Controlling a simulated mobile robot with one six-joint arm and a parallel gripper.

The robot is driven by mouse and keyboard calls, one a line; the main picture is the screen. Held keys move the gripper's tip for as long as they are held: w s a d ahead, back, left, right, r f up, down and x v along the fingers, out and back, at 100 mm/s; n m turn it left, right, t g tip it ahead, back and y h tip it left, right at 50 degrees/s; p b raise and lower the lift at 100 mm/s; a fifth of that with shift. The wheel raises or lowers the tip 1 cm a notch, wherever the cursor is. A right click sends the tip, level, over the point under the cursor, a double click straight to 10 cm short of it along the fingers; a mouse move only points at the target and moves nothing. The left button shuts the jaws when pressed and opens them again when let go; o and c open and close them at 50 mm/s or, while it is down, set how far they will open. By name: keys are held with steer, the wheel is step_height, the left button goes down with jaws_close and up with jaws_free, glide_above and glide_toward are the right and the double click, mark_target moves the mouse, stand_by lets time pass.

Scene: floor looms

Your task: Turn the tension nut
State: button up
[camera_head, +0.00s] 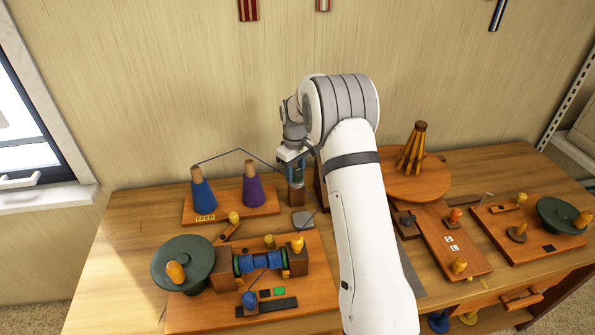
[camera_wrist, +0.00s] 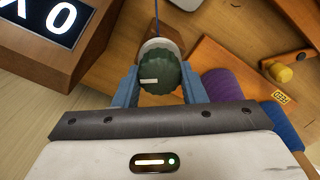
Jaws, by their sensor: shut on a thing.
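The tension nut is a ribbed dark green knob with a pale mark on its top; it shows in the wrist view (camera_wrist: 162,76). It sits on a pale collar above a wooden post (camera_head: 296,197). My gripper (camera_wrist: 160,74) is shut on the nut, with one blue finger on each side. In the head view my gripper (camera_head: 293,164) is at the top of the post near the wall, partly hidden by my arm. A blue thread runs to the post from the cones.
A blue cone (camera_head: 203,194) and a purple cone (camera_head: 252,189) stand on a board marked FEED, left of the post. A wooden box with a lit display (camera_wrist: 50,18) is close beside the nut. A winder with a green wheel (camera_head: 184,263) stands in front; other boards lie right.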

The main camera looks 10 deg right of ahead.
mark_target(295, 170)
steer(key=shift+s+f, duration=0.1)
steer(key=o, duration=1)
steer(key=shift+r, duration=0.6)
step_height(295, 170, up, 7)
steer(key=shift+f+b, duration=0.15)
steer(key=shift+b, duration=0.2)
